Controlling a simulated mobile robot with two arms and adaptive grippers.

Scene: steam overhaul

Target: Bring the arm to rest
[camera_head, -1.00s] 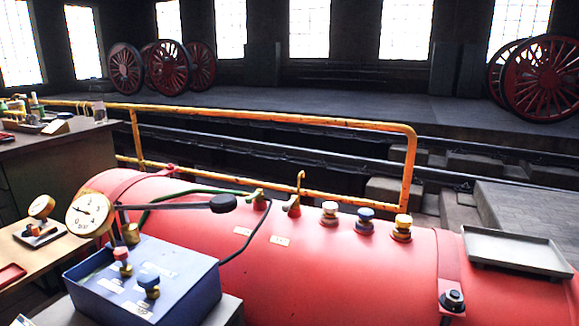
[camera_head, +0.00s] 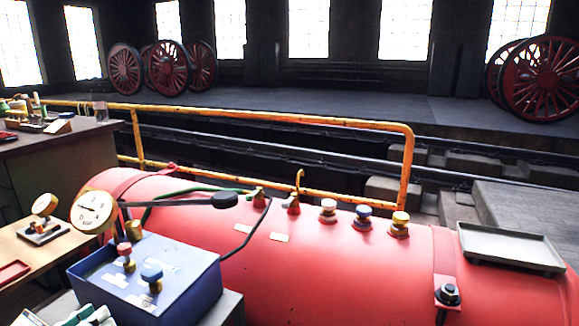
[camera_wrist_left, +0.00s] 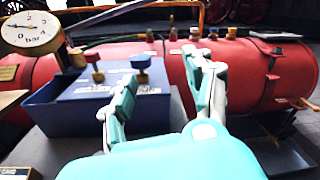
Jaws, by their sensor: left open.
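My left gripper (camera_head: 88,317) shows only in part at the bottom left edge of the head view, in front of the blue box. In the left wrist view, its two teal and white fingers (camera_wrist_left: 160,72) stand apart with nothing held between them. Beyond them is the blue box (camera_wrist_left: 150,105) with a red and a blue knob on top. The fingers overlap the box in the picture; I see no clear contact. My right gripper is in neither view.
A red boiler (camera_head: 340,260) lies behind the blue box (camera_head: 190,275), with several valves on top. A pressure gauge (camera_head: 92,212) stands at left. A metal tray (camera_head: 510,246) rests on the boiler's right part. A yellow rail (camera_head: 270,117) runs behind. Workbenches (camera_head: 65,160) are at left.

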